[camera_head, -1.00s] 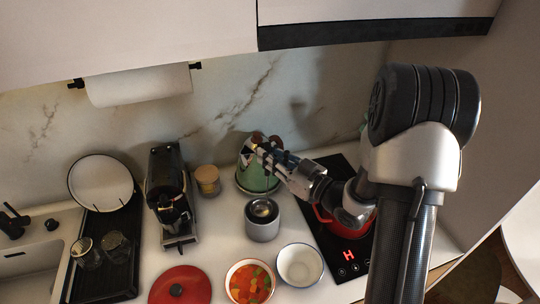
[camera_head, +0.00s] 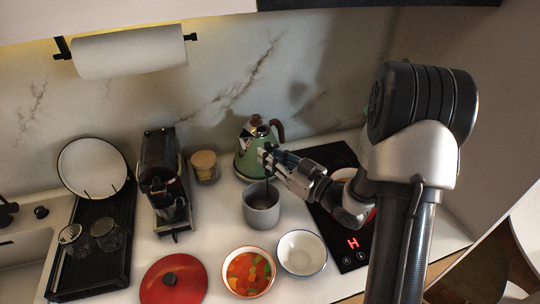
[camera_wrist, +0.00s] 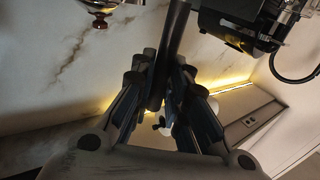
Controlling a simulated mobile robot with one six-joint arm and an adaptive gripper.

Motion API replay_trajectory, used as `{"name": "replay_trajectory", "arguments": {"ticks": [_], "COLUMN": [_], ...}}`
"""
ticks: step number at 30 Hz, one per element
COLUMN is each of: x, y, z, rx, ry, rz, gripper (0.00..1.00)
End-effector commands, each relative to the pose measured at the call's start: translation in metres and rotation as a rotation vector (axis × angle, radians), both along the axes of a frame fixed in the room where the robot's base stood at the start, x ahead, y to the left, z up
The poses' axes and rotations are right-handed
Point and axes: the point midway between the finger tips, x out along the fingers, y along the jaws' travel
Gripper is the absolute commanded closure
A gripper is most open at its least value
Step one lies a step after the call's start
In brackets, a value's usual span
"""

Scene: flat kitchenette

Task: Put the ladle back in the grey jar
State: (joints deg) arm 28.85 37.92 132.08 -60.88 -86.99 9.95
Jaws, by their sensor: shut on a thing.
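The grey jar (camera_head: 263,214) stands upright on the white counter in front of the green kettle. My gripper (camera_head: 268,158) is above the jar's mouth. It is shut on the ladle, whose dark handle (camera_head: 267,187) runs down from the fingers into the jar's opening. The ladle's bowl is hidden, apparently inside the jar. In the wrist view the ladle's handle (camera_wrist: 174,38) passes between the fingertips of my gripper (camera_wrist: 158,78). The jar cannot be made out in that view.
The green kettle (camera_head: 250,164) stands close behind my gripper. A coffee machine (camera_head: 163,180) and a lidded canister (camera_head: 204,166) are to the left. A vegetable bowl (camera_head: 248,273), an empty bowl (camera_head: 301,254) and a red lid (camera_head: 174,283) lie in front. The hob (camera_head: 350,263) is right.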

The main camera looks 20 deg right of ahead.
Motion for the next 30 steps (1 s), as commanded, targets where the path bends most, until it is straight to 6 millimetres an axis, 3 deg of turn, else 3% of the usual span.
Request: {"name": "replay_trajectory", "arguments": {"ticks": [6,7,17,30], "x": [0.0001,0.0001,0.0001,-0.0085], "y": [-0.0001,-0.0001,0.0,-0.0066], "z": [0.0008,0.0008,0.0005,-0.0008], "rx": [0.0,0.0,0.001,0.0], "ry": [-0.001,-0.001,-0.001,0.002], "rz": [0.0,0.0,0.0,-0.003], "gripper": [1.0,0.84,0.62,0.62]}}
